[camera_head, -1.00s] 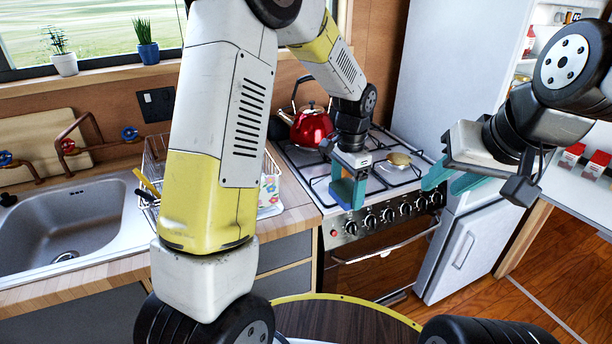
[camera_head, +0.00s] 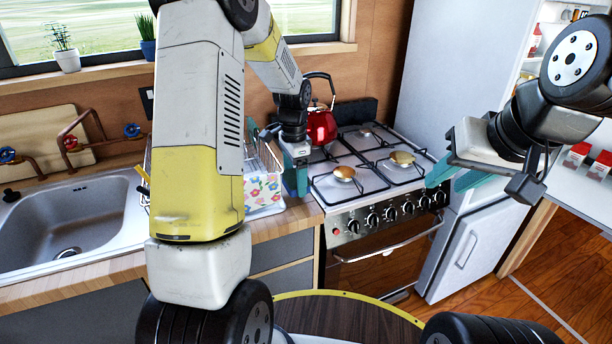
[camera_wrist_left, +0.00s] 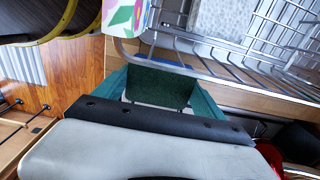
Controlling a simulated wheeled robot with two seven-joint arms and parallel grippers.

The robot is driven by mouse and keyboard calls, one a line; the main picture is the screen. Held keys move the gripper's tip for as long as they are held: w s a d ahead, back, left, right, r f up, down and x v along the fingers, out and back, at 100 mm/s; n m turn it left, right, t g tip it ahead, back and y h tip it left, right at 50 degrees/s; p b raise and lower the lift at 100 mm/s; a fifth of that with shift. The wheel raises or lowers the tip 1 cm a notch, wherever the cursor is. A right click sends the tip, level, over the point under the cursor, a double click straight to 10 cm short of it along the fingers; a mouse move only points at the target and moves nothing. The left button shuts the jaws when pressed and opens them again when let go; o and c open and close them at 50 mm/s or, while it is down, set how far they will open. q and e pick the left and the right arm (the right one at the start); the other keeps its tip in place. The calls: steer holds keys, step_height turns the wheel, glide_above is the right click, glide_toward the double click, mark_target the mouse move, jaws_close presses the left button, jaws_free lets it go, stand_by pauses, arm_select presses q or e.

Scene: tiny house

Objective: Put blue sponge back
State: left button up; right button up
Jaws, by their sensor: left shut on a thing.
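My left gripper (camera_head: 296,178) hangs between the dish rack and the stove, above the front of the wooden counter. It is shut on the sponge (camera_wrist_left: 160,85), whose dark green face shows between the teal fingers in the left wrist view. Its blue side is hard to tell from the fingers in the head view. The wire dish rack (camera_wrist_left: 235,68) is close beside the fingers in the wrist view; in the head view it is partly hidden behind my left arm. My right gripper (camera_head: 452,178) is open and empty in front of the fridge.
A floral-patterned item (camera_head: 263,190) stands in the rack. The sink (camera_head: 75,225) is at the left. A red kettle (camera_head: 321,126) stands on the stove (camera_head: 350,198), just right of my left gripper. The counter strip (camera_head: 285,222) before the rack looks clear.

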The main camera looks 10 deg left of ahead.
arm_select(q)
steer(key=shift+d+f, duration=0.15)
steer(key=shift+f, duration=1.4)
steer(key=shift+s+f, duration=0.1)
steer(key=o, duration=1.1)
steer(key=shift+o, duration=0.2)
step_height(320, 180, up, 12)
steer(key=shift+f, duration=0.1)
steer(key=s+r+n+t+h, duration=0.15)
steer(key=s+r+n, duration=0.25)
steer(key=s+r, duration=0.6)
steer(key=s+d+r+n+t, duration=0.2)
steer(key=s+n+t, duration=0.2)
steer(key=s, duration=1)
steer(key=n, duration=0.2)
steer(key=shift+n+h, duration=0.3)
steer(key=shift+h, duration=0.05)
